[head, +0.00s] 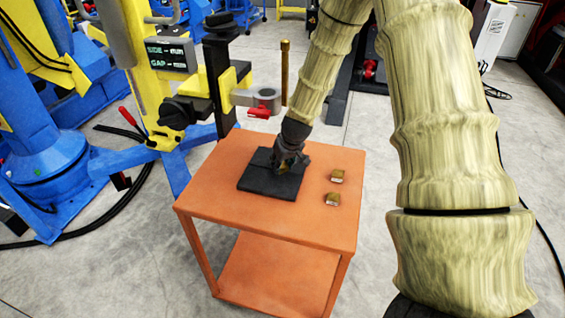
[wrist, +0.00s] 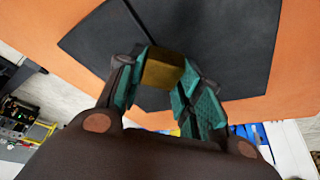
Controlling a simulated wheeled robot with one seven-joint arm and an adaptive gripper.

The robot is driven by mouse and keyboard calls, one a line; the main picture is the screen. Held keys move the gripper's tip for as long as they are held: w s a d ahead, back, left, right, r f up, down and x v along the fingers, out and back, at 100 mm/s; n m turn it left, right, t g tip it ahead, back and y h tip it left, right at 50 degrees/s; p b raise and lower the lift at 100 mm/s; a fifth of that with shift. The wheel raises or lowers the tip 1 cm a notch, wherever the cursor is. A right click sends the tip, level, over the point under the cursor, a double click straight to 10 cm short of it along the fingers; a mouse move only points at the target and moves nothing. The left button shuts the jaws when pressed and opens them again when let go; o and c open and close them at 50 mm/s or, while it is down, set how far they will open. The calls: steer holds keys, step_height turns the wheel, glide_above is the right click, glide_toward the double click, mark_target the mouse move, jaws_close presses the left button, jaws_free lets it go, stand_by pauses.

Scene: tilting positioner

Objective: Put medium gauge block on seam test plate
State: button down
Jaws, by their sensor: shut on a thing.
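My gripper (wrist: 158,85) is shut on a brass-coloured gauge block (wrist: 163,69), held between its teal finger pads in the wrist view. The dark seam test plate (head: 258,182) lies on the orange table, and a seam line crosses it in the wrist view (wrist: 230,45). In the head view my gripper (head: 288,168) is low over the plate's upper right part and mostly hides the held block. I cannot tell whether the block touches the plate. Two other gauge blocks, one farther (head: 337,176) and one nearer (head: 332,199), sit on the table right of the plate.
The orange table (head: 220,197) has free room left of and in front of the plate. A yellow and black post with a grey clamp and red lever (head: 262,104) stands behind the table. A thin brass rod (head: 285,72) rises beside it. Blue machinery (head: 50,160) stands at left.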

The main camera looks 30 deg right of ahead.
steer(key=c, duration=1)
jaws_free()
steer(key=shift+f, duration=0.15)
steer(key=shift+o, duration=0.2)
steer(key=shift+w+r, duration=0.1)
steer(key=shift+r, duration=0.15)
steer(key=b+v, duration=0.1)
steer(key=v, duration=1.1)
steer(key=shift+b, duration=0.35)
